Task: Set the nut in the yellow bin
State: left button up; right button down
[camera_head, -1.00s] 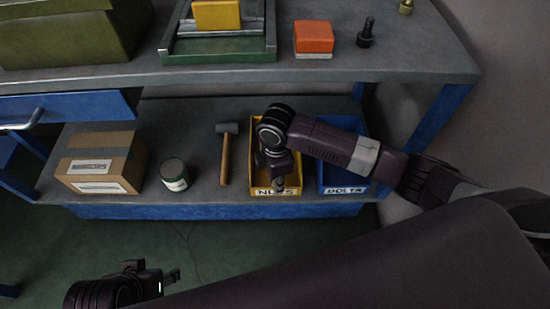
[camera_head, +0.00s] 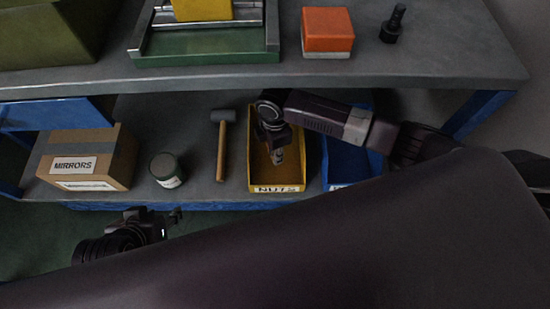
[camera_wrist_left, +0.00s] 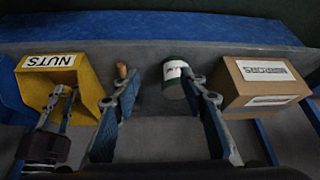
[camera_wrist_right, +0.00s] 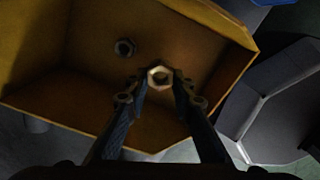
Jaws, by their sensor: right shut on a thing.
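The yellow bin (camera_head: 257,178), labelled NUTS, stands on the lower shelf and also shows in the left wrist view (camera_wrist_left: 88,85). My right gripper (camera_head: 278,157) is over and within the bin's outline in the head view. In the right wrist view its fingertips (camera_wrist_right: 160,80) are shut on a pale metal hex nut (camera_wrist_right: 160,70), with the bin's inside beyond it. Another, darker nut (camera_wrist_right: 124,47) lies inside the bin. My left gripper (camera_head: 173,220) is in front of the shelf, and in the left wrist view its fingers (camera_wrist_left: 160,88) are apart and empty.
A blue bin (camera_head: 340,165) stands right of the yellow bin, partly hidden by my arm. A hammer (camera_head: 222,150), a green can (camera_head: 167,170) and a cardboard MIRRORS box (camera_head: 120,160) are to the left.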

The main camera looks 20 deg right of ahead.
jog(key=shift+f, duration=0.55)
notch_tip(320, 180, down, 3)
jog(key=shift+f+b, duration=0.1)
jog(key=shift+b, duration=0.7)
pick_arm(q)
jog(key=w+d+r+t+h, duration=0.1)
jog(key=w+d+r+t, duration=0.2)
jog(key=w, duration=0.6)
jog(key=shift+r+t, duration=1)
jog(key=shift+r, duration=0.55)
pick_arm(e)
jog(key=shift+f, duration=0.1)
pick_arm(q)
jog(key=shift+w+d, duration=0.1)
pick_arm(e)
jog(key=shift+f, duration=0.2)
jog(key=c, duration=1.7)
grip_release()
pick_arm(q)
jog(key=shift+w+r, duration=0.1)
pick_arm(e)
jog(key=shift+o, duration=0.2)
